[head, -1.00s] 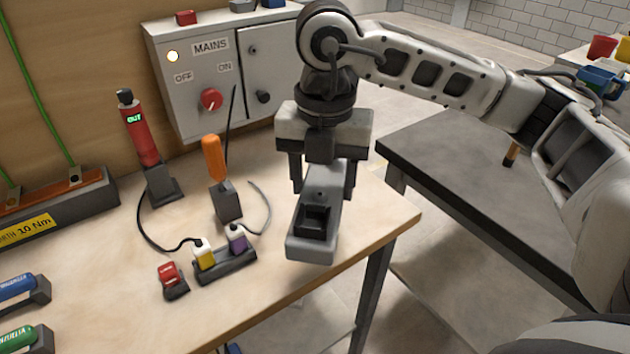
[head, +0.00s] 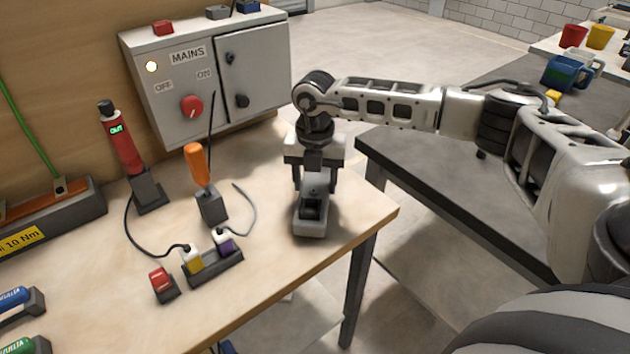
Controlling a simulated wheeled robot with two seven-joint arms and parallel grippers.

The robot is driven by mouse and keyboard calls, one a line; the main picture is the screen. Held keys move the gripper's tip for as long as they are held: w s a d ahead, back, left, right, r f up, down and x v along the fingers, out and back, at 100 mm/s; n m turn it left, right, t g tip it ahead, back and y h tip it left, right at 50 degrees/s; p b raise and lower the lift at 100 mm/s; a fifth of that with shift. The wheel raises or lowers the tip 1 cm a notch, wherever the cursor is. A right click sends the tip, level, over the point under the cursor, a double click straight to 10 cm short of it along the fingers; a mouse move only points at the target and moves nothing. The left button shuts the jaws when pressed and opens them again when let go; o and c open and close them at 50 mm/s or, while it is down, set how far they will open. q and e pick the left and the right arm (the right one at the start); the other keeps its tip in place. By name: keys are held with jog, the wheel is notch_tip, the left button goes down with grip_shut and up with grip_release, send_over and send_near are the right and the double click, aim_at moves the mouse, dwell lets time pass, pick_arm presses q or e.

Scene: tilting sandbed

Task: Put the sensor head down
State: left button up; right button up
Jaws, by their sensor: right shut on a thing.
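A pale grey block with a dark recess in its face (head: 312,222), which I take to be the sensor head, is between the fingers of my right gripper (head: 314,183). My right gripper points down and is shut on it. The block is over the right end of the wooden bench (head: 290,265), near its edge. I cannot tell whether its underside touches the bench top. My left gripper is not in view.
A grey mains cabinet (head: 210,85) stands behind. Left of the block are an orange-handled screwdriver (head: 197,165) in a holder, a red tool (head: 125,150), a connector block (head: 213,265) and a red switch (head: 162,283). A dark table (head: 440,180) is to the right.

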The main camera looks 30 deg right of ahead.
jog(key=shift+f, duration=0.85)
jog(key=o, duration=1.2)
jog(key=shift+r, duration=0.1)
jog(key=shift+c, duration=0.2)
